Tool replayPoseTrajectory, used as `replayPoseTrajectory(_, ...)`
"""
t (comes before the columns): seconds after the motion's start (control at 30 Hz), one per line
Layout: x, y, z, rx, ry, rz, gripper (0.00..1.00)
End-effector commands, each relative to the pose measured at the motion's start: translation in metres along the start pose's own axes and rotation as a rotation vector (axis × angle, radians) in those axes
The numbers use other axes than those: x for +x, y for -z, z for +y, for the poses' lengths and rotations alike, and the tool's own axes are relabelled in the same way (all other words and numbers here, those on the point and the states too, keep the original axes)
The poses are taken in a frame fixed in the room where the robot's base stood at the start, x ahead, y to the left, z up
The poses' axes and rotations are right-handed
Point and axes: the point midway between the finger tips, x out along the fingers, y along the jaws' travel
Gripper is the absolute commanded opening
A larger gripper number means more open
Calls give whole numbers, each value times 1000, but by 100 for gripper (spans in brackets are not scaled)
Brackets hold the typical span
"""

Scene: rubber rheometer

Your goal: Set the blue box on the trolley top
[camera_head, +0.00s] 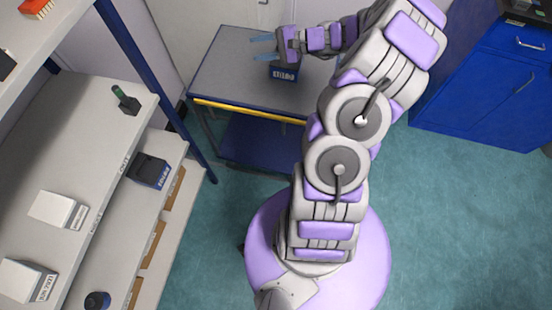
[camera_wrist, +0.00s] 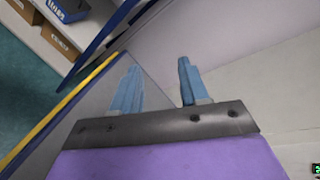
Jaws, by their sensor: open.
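The blue box (camera_head: 285,74) with white lettering stands on the grey trolley top (camera_head: 225,72), partly hidden under my gripper in the head view. My gripper (camera_head: 263,48) is open, its two light-blue fingers pointing left above the trolley top. The box shows just below the gripper's body in the picture, and nothing shows between the fingers. The wrist view shows the open, empty fingers (camera_wrist: 158,72) and a strip of the trolley top (camera_wrist: 92,108); the box on the trolley does not show there.
A yellow bar (camera_head: 248,111) runs along the trolley's front edge. A shelf rack at left holds a dark box with a blue label (camera_head: 150,170), white boxes (camera_head: 55,209) and a small green-topped item (camera_head: 126,99). A blue cabinet (camera_head: 480,85) stands right. Green floor lies open between.

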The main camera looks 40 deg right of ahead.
Motion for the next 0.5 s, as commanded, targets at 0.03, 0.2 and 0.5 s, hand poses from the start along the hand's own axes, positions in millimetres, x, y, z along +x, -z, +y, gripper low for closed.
replayPoseTrajectory(0.03, 17, -31, -8, -40, -54, -55, 44)
replayPoseTrajectory(0.2, 53, -124, -9, -159, -254, -206, 44)
replayPoseTrajectory(0.5, 61, -263, 30, -380, -628, -384, 44)
